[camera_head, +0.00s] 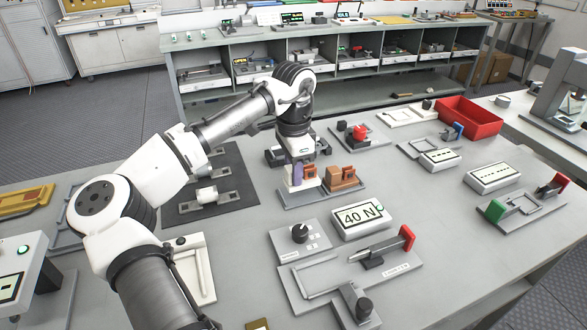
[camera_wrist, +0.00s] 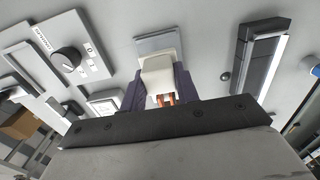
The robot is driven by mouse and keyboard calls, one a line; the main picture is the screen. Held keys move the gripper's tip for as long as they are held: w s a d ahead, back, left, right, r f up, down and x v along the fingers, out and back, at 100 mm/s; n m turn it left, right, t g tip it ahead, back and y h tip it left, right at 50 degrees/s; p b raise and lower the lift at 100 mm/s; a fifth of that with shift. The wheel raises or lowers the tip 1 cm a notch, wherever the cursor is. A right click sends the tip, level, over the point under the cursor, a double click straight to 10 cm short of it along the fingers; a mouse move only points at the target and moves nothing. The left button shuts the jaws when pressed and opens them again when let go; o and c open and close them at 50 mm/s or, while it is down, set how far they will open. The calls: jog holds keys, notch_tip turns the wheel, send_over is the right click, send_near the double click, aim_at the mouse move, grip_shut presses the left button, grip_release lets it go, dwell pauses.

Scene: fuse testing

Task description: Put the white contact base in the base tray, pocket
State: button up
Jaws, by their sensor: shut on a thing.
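My gripper (camera_head: 298,172) points down over a low grey tray (camera_head: 322,196) in the head view. Its dark purple fingers are shut on the white contact base (camera_wrist: 160,72), one finger on each side, in the wrist view. Copper-coloured clips show at the base's near end there. In the head view the white base (camera_head: 289,183) is partly hidden by a finger and appears at the tray's left part. I cannot tell whether it touches the tray. A brown base (camera_head: 342,176) with copper-coloured parts stands at the tray's right part.
A dark mat (camera_head: 222,165) with a white part in a grey holder lies left of the tray. A 40 N display (camera_head: 360,218) and a black-knob box (camera_head: 300,238) stand in front. A red bin (camera_head: 470,117) is at the back right.

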jog(key=shift+f+b, duration=0.4)
jog(key=shift+f, duration=0.35)
jog(key=shift+f+b, duration=0.3)
jog(key=shift+f, duration=0.7)
jog(key=o, duration=1.2)
